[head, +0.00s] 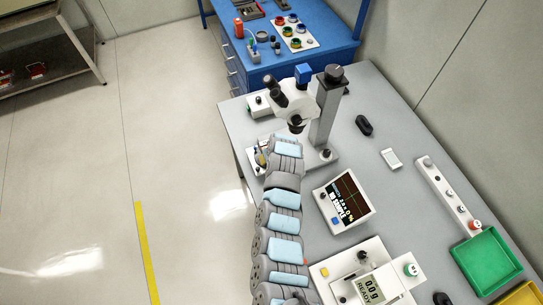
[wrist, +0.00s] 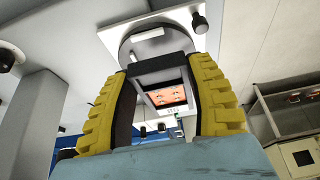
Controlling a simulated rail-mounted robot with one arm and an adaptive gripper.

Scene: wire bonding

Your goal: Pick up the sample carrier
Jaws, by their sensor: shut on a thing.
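The sample carrier (wrist: 165,95) shows in the wrist view as a small framed plate with an orange-copper face bearing several pale marks. It lies between the two yellow-padded fingers of my gripper (wrist: 160,68). The fingers are shut on it, with a dark bar across their tips. In the head view only a little of my gripper (head: 261,157) shows, beside the microscope base. My arm hides the rest of it and the carrier there.
The microscope (head: 328,110) stands close to the right of my gripper. A display unit (head: 343,201), a scale (head: 372,289) and a green tray (head: 487,262) are on the grey bench (head: 405,205). Open floor lies to the left.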

